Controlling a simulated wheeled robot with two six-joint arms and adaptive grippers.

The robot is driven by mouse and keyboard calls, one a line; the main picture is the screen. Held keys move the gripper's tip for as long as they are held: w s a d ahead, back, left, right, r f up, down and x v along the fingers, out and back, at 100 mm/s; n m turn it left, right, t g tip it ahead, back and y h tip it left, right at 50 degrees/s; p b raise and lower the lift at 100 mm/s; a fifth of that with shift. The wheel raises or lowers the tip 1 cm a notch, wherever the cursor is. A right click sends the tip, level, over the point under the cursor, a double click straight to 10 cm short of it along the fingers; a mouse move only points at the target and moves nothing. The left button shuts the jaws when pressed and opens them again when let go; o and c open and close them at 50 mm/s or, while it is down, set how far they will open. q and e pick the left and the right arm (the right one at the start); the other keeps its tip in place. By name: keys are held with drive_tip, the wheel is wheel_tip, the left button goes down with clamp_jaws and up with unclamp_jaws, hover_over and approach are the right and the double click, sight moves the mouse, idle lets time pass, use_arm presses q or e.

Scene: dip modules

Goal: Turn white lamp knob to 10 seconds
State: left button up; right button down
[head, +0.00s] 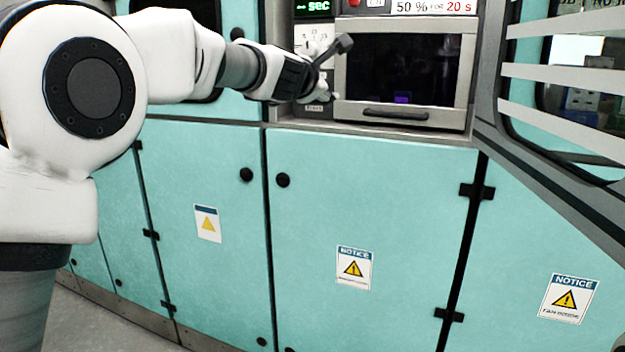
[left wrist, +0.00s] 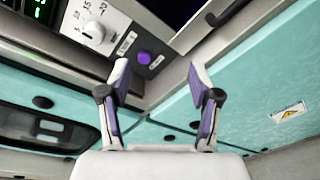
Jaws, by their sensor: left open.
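The white lamp knob (left wrist: 92,33) sits on a pale dial plate in the left wrist view, with small numbers around it. I cannot tell for sure which mark it points at. My left gripper (left wrist: 158,72) is open and empty, its two fingers apart. In that view its fingertips lie to the lower right of the knob, closer to a purple button (left wrist: 143,58). My right gripper is not in view.
A dark-windowed chamber door (head: 400,70) with a handle bar (head: 395,114) is right of the panel. A green digital display (head: 313,7) and a red button (head: 354,2) are above. Teal cabinet doors (head: 370,210) lie below. A slatted frame (head: 560,75) juts out at right.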

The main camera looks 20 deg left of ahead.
use_arm(q)
wheel_tip(320, 180, down, 22)
drive_tip(key=a+m+g+y+p, duration=0.2)
drive_tip(key=m+g+p, duration=0.2)
drive_tip(key=m, duration=0.1)
drive_tip(key=shift+a+r+g, duration=0.2)
drive_tip(key=shift+a+g, duration=0.1)
drive_tip(key=shift+a, duration=0.05)
drive_tip(key=shift+f, duration=0.1)
